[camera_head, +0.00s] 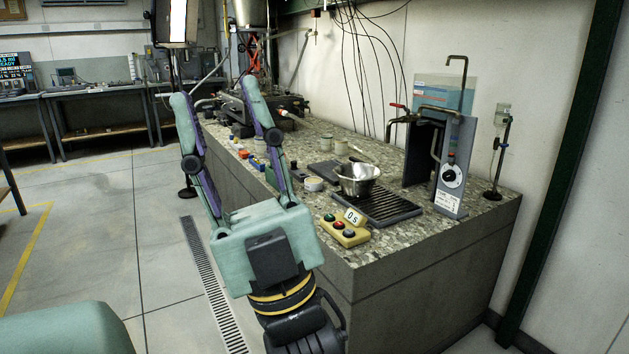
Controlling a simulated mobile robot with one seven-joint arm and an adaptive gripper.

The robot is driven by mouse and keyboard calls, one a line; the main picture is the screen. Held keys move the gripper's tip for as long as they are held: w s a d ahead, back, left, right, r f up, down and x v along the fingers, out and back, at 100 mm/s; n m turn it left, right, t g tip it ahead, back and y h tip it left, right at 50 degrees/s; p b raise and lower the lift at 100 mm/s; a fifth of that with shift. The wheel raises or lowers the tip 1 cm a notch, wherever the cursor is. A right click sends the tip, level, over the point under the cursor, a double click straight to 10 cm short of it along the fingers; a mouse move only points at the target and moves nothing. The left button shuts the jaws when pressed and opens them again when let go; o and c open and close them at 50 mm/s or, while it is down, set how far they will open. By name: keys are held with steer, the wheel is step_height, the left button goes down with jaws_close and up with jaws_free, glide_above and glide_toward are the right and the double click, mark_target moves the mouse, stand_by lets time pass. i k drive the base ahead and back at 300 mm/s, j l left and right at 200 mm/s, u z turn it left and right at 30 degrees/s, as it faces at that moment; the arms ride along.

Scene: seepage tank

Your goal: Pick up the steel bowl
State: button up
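The steel bowl (357,185) sits on the stone-topped bench, at the left end of a dark ribbed drain tray (385,208). It is shiny, and something pale shows inside or behind its rim, too small to make out. My gripper (217,97) is in front of the bench, to the left of the bowl and apart from it. Its two teal and purple fingers are spread wide, with nothing between them. The right finger hides part of the bench top.
A yellow button box (343,230) with a "0 s" display stands just in front of the bowl. A tap apparatus with a dial (451,177) rises to the right. Small jars and a dark flat block (324,169) lie behind left. A thin stand (500,160) is far right.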

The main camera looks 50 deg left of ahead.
mark_target(356, 180)
steer(key=u, duration=1.2)
